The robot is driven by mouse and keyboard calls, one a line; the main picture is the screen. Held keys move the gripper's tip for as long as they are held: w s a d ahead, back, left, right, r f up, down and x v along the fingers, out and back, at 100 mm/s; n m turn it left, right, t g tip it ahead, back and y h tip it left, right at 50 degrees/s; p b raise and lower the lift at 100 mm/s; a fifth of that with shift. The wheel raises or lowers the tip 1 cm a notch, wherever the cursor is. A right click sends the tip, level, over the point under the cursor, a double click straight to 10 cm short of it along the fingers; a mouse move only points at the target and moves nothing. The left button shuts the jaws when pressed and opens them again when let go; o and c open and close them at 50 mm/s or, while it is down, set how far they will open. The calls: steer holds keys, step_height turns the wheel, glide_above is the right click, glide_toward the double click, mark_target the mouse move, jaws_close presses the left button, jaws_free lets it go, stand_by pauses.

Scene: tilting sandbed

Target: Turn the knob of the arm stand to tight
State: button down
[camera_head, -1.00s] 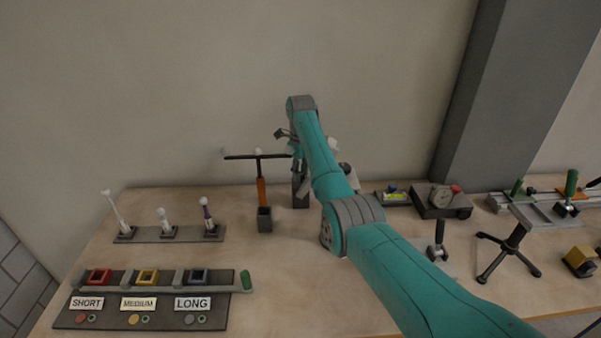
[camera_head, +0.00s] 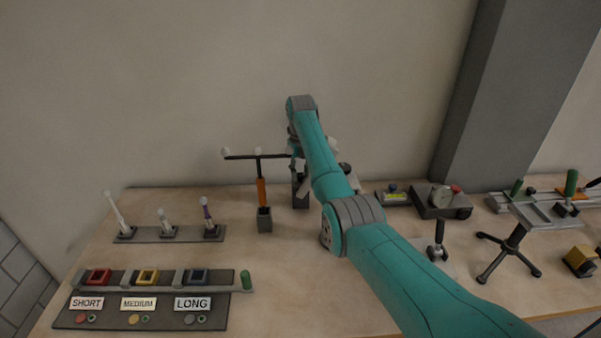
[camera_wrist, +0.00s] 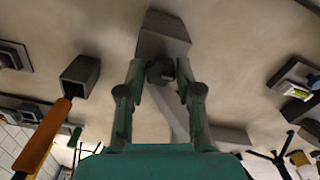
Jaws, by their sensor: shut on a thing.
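In the wrist view, the arm stand (camera_wrist: 163,36) shows as a grey block with a pale grey bar running down between my fingers. Its dark round knob (camera_wrist: 159,72) sits at the front of the block. My gripper (camera_wrist: 160,66) is shut on the knob, one finger on each side. In the head view, the grey post of the stand (camera_head: 300,194) stands on the table just left of my forearm. My arm hides much of the stand, and the knob cannot be made out there. I see no mark telling how tight the knob is.
An orange-shafted T-handle tool (camera_head: 261,190) stands in a grey socket close to the left. A rack with several white-tipped rods (camera_head: 170,234) and a labelled tray (camera_head: 60,318) lie further left. A gauge box (camera_head: 441,203) stands right of my arm.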

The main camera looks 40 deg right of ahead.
mark_target(300, 174)
stand_by(0.3)
steer(key=c, duration=0.8)
jaws_free()
steer(key=shift+r, duration=3.75)
